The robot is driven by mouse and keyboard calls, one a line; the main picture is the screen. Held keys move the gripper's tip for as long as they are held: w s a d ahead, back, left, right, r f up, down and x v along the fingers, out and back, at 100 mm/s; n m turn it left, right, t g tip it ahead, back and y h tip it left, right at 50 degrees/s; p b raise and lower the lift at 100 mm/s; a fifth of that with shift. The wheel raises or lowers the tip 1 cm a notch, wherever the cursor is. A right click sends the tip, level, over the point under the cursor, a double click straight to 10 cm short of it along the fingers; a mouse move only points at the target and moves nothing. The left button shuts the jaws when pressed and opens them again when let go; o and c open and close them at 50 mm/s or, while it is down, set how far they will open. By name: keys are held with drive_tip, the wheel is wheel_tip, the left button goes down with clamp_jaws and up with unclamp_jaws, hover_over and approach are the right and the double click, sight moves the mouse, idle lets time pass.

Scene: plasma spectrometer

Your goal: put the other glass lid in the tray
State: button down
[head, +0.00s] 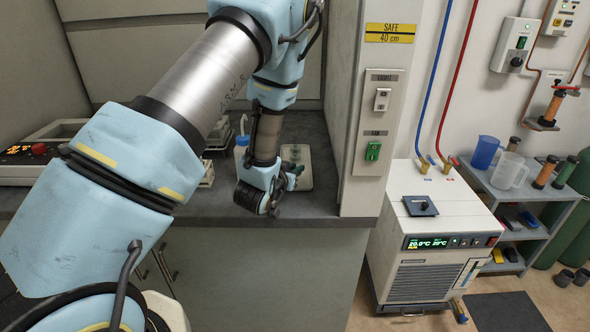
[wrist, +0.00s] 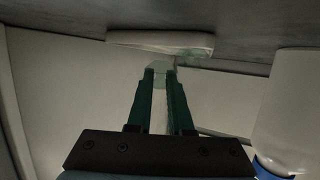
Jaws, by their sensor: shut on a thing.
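The pale tray (head: 306,178) lies on the dark counter inside the hood, just right of my wrist in the head view. Small greenish glass pieces lie in it, too small to tell apart. The tray shows edge-on at the top of the wrist view (wrist: 135,39), with a greenish glass piece (wrist: 199,54) near its right end. My gripper (wrist: 160,75) is shut on a small, pale, translucent glass lid (wrist: 158,72) at its fingertips. The lid appears close to the tray's edge; I cannot tell whether they touch. In the head view my arm hides most of the gripper.
A white bottle with a blue cap (wrist: 288,115) stands close at the right of the wrist view. The hood's side post (head: 365,120) rises right of the tray. A device with a red knob (head: 30,155) sits at the left. A chiller (head: 435,250) stands right of the counter.

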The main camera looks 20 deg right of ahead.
drive_tip(key=shift+f, duration=0.3)
drive_tip(key=c, duration=0.8)
unclamp_jaws()
drive_tip(key=shift+s+a+f+b, duration=0.1)
drive_tip(key=shift+s+f+b, duration=0.05)
drive_tip(key=shift+b, duration=0.15)
drive_tip(key=shift+r+p, duration=0.75)
drive_tip(key=shift+p, duration=0.2)
drive_tip(key=b+v, duration=0.1)
drive_tip(key=v, duration=0.3)
drive_tip(key=b+v, duration=0.1)
drive_tip(key=v, duration=0.2)
drive_tip(key=shift+s+a+r, duration=0.2)
drive_tip(key=shift+r, duration=0.15)
drive_tip(key=p+v, duration=0.3)
drive_tip(key=p, duration=0.2)
drive_tip(key=shift+r, duration=0.1)
drive_tip(key=shift+s+a+p, duration=0.35)
drive_tip(key=shift+p, duration=0.55)
